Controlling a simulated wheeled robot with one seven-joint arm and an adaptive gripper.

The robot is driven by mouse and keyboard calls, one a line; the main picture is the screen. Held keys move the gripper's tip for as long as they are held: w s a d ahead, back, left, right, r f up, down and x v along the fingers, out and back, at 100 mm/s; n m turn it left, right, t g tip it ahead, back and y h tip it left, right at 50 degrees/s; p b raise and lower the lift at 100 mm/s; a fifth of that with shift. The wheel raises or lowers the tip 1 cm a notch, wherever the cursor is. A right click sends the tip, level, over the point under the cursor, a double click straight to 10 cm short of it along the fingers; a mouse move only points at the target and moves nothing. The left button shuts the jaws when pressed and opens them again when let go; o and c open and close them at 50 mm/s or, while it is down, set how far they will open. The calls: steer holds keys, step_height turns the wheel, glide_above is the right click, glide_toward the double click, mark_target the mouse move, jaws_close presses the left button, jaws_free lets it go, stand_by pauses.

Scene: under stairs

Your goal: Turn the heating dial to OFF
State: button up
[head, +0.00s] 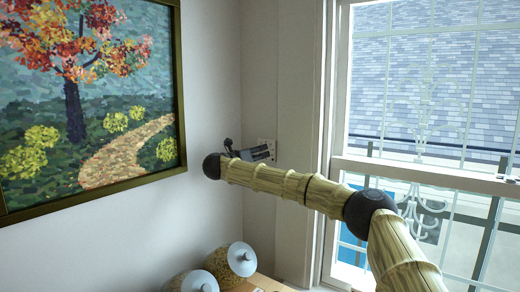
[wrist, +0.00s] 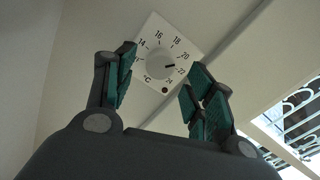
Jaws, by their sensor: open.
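The heating dial (wrist: 158,66) is a round white knob on a square white plate, seen in the wrist view between my fingers. My gripper (wrist: 163,78) is open, with green-padded fingers on either side of the dial in the picture. No contact with the knob is visible. In the head view my gripper (head: 245,152) is at the wall by the window, and my arm and gripper hide most of the dial.
A framed painting of a tree (head: 90,100) hangs on the wall to the left. A window (head: 430,130) is to the right. Below my arm, two rounded objects with pale tops (head: 240,258) stand at a wooden surface (head: 268,283).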

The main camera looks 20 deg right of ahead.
steer(key=shift+p+x, duration=0.35)
steer(key=shift+x, duration=0.9)
steer(key=c, duration=1)
